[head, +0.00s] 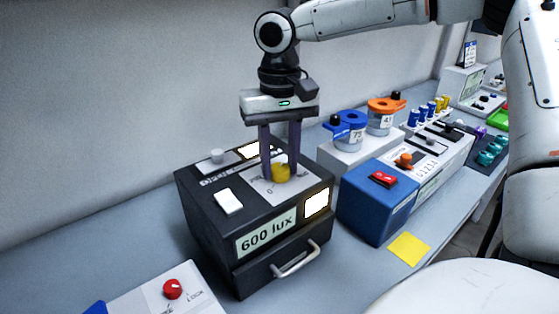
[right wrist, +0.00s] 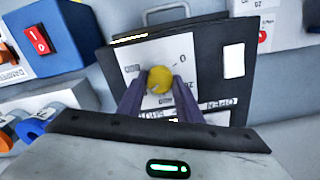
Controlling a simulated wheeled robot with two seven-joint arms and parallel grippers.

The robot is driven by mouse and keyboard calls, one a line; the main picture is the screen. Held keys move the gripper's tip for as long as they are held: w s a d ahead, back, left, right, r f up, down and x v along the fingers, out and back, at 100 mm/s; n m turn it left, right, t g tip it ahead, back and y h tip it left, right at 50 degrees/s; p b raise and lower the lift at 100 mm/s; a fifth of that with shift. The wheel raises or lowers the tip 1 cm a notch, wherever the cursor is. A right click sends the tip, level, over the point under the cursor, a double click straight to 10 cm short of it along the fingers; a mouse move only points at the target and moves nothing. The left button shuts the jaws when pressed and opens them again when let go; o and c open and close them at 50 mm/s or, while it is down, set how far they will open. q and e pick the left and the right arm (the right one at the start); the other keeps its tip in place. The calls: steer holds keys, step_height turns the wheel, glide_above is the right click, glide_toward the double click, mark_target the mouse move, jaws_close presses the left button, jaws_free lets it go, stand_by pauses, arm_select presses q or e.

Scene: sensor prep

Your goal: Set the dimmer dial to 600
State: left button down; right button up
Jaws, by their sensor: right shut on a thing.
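The dimmer dial (head: 281,172) is a small yellow knob on a pale plate on top of a black box (head: 208,198). The box's front display (head: 266,236) reads "600 lux", and a lit window (head: 317,203) glows beside it. My right gripper (head: 281,170) points down from above, its two purple fingers shut on the dial from both sides. In the right wrist view the yellow dial (right wrist: 160,80) sits between the fingertips (right wrist: 159,84). The dial's pointer cannot be made out. My left gripper is not in view.
The box has a white switch (head: 229,202), a grey knob (head: 217,155) and a front handle (head: 296,260). A blue box with a red switch (head: 383,179) stands close on the right. A panel with a red knob (head: 172,289) is at front left. A yellow note (head: 409,248) lies on the bench.

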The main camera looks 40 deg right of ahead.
mark_target(280, 168)
steer(key=shift+m, duration=0.3)
steer(key=o, duration=1)
steer(key=shift+o, duration=0.2)
step_height(280, 168, up, 10)
steer(key=shift+r, duration=0.2)
